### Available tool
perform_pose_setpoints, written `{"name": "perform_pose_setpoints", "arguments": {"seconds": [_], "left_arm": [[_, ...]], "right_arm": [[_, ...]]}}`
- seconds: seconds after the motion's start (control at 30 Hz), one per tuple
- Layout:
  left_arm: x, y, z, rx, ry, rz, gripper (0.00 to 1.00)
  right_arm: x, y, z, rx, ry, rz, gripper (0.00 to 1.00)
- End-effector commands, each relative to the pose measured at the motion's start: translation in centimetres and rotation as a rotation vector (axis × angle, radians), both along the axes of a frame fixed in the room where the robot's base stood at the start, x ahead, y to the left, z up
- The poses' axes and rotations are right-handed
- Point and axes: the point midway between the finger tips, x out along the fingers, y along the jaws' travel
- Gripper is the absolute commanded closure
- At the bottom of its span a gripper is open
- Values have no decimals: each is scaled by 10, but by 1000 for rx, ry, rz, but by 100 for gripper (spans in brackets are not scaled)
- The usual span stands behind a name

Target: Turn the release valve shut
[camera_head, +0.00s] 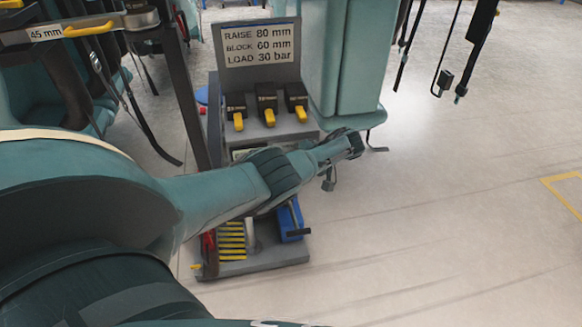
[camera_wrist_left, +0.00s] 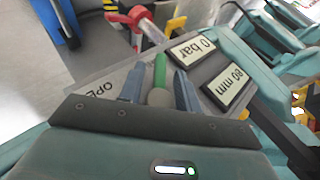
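The release valve shows in the left wrist view as a green lever (camera_wrist_left: 160,70) with a round grey hub (camera_wrist_left: 160,97), on a grey plate with a partly hidden label reading "OPE". My left gripper (camera_wrist_left: 160,78) has one finger on each side of the lever and hub. The fingers stand apart, with a visible gap to the lever. In the head view my left arm comes in from the left, with its gripper (camera_head: 346,150) at the right of the cart. The valve cannot be made out there. My right gripper is not in view.
Displays reading "0 bar" (camera_wrist_left: 193,50) and "80 mm" (camera_wrist_left: 228,84) sit beside the valve. A console with yellow levers (camera_head: 269,117) stands under a sign (camera_head: 258,45). The cart's low base (camera_head: 262,262) holds yellow pieces (camera_head: 231,240) and a blue box (camera_head: 290,220).

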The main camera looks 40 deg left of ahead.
Motion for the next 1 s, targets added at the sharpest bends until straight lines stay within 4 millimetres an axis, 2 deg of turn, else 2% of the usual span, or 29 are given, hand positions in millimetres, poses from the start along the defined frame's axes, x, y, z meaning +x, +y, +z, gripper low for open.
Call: {"name": "perform_pose_setpoints", "arguments": {"seconds": [0.17, 0.37, 0.6, 0.8, 1.0], "left_arm": [[5, -12, 11, -3, -3, -2, 66], [16, -44, 39, -4, -4, -3, 66], [28, -78, 69, -1, -2, -2, 66], [33, -92, 82, 1, 1, 0, 66], [34, -95, 85, 1, 0, 1, 66]], "right_arm": [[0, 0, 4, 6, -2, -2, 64], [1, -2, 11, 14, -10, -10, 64], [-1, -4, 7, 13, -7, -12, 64], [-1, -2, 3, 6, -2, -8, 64], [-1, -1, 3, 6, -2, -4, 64]]}}
